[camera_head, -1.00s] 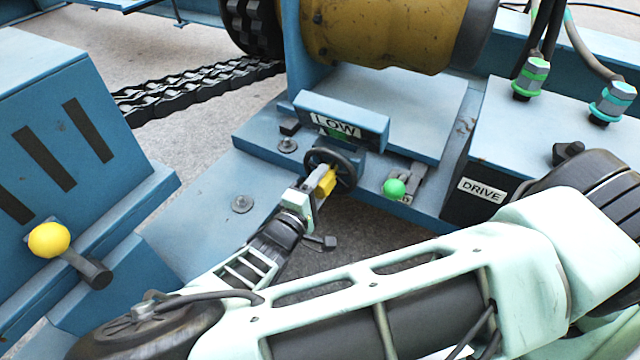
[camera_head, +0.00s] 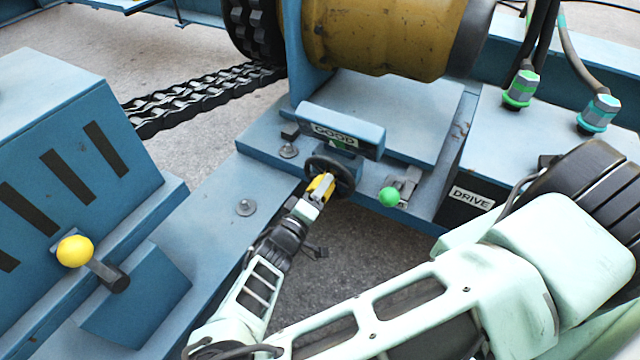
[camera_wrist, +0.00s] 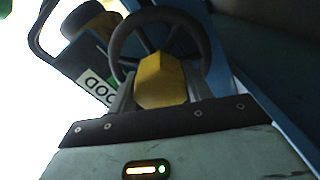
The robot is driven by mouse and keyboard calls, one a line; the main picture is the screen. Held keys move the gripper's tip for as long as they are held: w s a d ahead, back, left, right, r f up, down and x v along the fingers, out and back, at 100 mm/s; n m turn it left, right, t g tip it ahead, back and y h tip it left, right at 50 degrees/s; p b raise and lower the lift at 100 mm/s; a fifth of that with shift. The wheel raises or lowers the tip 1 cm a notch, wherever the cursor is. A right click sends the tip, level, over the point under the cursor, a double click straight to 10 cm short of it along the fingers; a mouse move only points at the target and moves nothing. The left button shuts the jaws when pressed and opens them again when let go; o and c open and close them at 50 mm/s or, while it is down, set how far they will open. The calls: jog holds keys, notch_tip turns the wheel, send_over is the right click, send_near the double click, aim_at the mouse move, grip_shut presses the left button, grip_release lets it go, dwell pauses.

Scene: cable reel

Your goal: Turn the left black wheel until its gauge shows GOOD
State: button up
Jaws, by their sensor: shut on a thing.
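The black wheel (camera_head: 340,168) sits below a blue gauge box (camera_head: 367,140) on the blue machine. The gauge label (camera_head: 334,133) reads GOOD in the head view, and part of the word shows sideways in the wrist view (camera_wrist: 99,86). My gripper (camera_head: 320,188) is at the lower left of the wheel, shut on its yellow handle (camera_wrist: 160,80). In the wrist view the handle sits between my two fingers, with the black wheel rim (camera_wrist: 160,17) behind it.
A green ball knob (camera_head: 389,197) stands just right of the wheel. A DRIVE box (camera_head: 471,198) is further right, with hose fittings (camera_head: 520,88) above. A yellow ball lever (camera_head: 75,251) is on the blue cabinet at left. A yellow drum (camera_head: 375,38) is behind.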

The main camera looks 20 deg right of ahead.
jog(key=shift+m+p, duration=0.35)
jog(key=shift+m, duration=0.85)
jog(key=o, duration=1.3)
jog(key=shift+s+a, duration=0.1)
jog(key=shift+a, duration=0.05)
